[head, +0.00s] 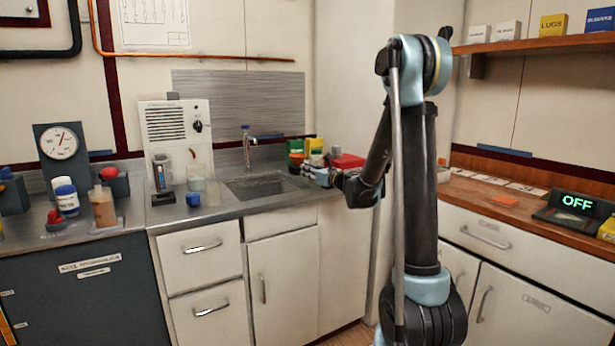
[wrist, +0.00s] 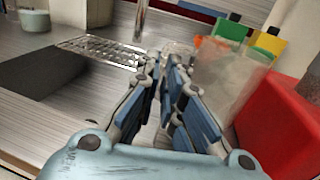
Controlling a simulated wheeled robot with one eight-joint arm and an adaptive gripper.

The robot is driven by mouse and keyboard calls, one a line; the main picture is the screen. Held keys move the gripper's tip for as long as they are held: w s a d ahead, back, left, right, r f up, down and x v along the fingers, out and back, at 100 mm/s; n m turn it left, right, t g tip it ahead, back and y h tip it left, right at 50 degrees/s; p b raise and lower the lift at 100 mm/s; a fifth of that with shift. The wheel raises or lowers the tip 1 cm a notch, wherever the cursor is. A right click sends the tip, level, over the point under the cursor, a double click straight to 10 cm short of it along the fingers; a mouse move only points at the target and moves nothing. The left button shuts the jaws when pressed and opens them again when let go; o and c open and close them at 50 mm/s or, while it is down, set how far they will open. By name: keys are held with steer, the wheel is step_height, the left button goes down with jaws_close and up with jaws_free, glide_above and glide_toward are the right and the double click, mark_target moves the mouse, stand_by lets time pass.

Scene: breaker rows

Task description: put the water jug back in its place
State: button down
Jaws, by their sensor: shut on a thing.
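The water jug (wrist: 228,82) is a clear, see-through vessel just right of my fingers in the wrist view. My gripper (wrist: 167,62) is shut on it, seemingly at its handle side. The exact contact is hard to see because the fingers cover it. In the head view my gripper (head: 322,172) is at the right end of the sink counter, and the jug is hard to make out there. I cannot tell whether the jug rests on the counter or is lifted.
The sink (head: 262,186) with its tap (head: 247,148) lies left of my gripper. A red box (wrist: 282,128) stands close right of the jug. Another clear vessel (head: 197,178) stands left of the sink.

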steer(key=shift+f, duration=0.5)
steer(key=c, duration=1.8)
jaws_free()
steer(key=shift+o, duration=0.2)
steer(key=v, duration=1.2)
steer(key=s+d+f+n+g+h, duration=0.1)
steer(key=s+f+n+g+h, duration=0.15)
steer(key=s+n, duration=0.55)
steer(key=s+d+f+n+g+h, duration=0.15)
steer(key=s+f+n+g, duration=0.25)
steer(key=s+n, duration=0.45)
steer(key=s+d+f+n+g+h, duration=0.2)
steer(key=s+d+f+n+h, duration=0.2)
steer(key=s+d, duration=0.4)
steer(key=s+d+f+n+g+h, duration=0.2)
steer(key=s+d+f+n+h, duration=0.3)
steer(key=s, duration=0.9)
steer(key=d+n, duration=0.1)
steer(key=d, duration=0.2)
steer(key=shift+s+f, duration=0.35)
steer(key=shift+f, duration=0.05)
